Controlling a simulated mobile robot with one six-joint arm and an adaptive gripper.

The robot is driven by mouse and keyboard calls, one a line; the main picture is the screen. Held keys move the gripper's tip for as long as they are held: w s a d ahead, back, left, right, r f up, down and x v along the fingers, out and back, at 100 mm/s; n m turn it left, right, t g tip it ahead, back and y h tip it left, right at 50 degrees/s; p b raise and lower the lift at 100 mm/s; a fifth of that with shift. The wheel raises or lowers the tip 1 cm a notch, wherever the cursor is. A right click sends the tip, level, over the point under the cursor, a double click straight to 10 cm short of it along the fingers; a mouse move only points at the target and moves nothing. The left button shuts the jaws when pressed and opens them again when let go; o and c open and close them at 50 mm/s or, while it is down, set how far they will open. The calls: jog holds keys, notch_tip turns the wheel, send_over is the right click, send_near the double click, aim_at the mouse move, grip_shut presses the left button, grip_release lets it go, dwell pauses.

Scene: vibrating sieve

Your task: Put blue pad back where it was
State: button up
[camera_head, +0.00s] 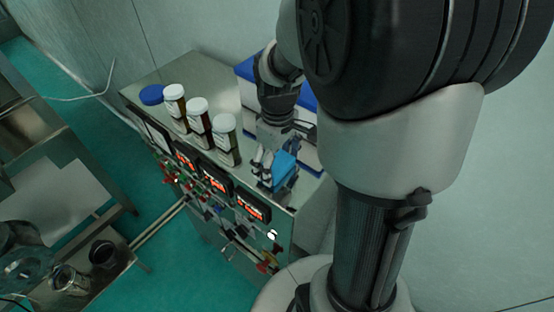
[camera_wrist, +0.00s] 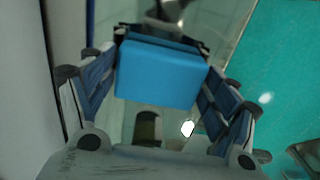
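The blue pad (camera_head: 284,168) is a small bright blue block at the right end of the steel cabinet top, close to the front edge. My gripper (camera_head: 271,172) points down there, with its fingers at the pad. In the wrist view the blue pad (camera_wrist: 157,74) sits between the two fingertips of my gripper (camera_wrist: 160,62), which meet its left and right sides. The gripper looks shut on it. I cannot tell whether the pad's underside touches the cabinet top.
Several brown bottles with white caps (camera_head: 199,122) stand in a row left of my gripper. A round blue lid (camera_head: 152,94) is at the far left. A white box with a blue lid (camera_head: 246,70) stands behind my gripper. The cabinet front (camera_head: 210,178) carries lit displays and knobs.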

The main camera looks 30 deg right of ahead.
aim_at(277, 163)
jog(key=shift+o, duration=1.2)
notch_tip(277, 163, up, 12)
jog(key=s+a+r+m+t, duration=0.1)
jog(key=s+a+m+t, duration=0.3)
jog(key=s+a, duration=0.6)
jog(key=s, duration=0.3)
jog(key=shift+s+a+r+t+p, duration=0.25)
jog(key=shift+a+r+t+p, duration=0.05)
jog(key=shift+a+r+p, duration=0.1)
jog(key=shift+d+f, duration=0.1)
